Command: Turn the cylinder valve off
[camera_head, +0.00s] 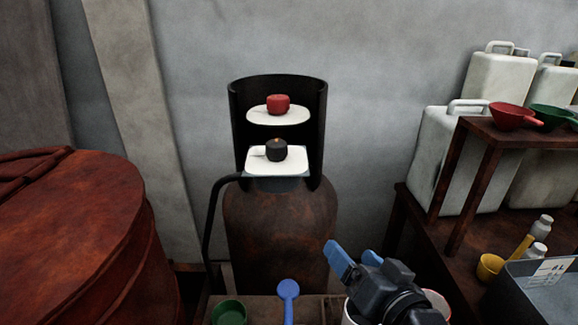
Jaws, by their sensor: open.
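The gas cylinder (275,225) is rusty brown and stands upright against the grey wall. A black open-fronted collar (238,130) rises around its top. Inside the collar are two knobs: a red one (278,104) on an upper white plate (264,116) and a black one (276,150) on a lower white plate (260,162). The black knob has a small orange mark on top. I cannot tell which knob is the cylinder valve. My gripper (338,257) has blue fingertips and is at the lower right, in front of the cylinder and below the knobs, touching neither.
A black hose (211,215) curves down the cylinder's left side. A large rusty vat (70,225) fills the left. A green cup (229,313) and blue scoop (288,290) are below.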

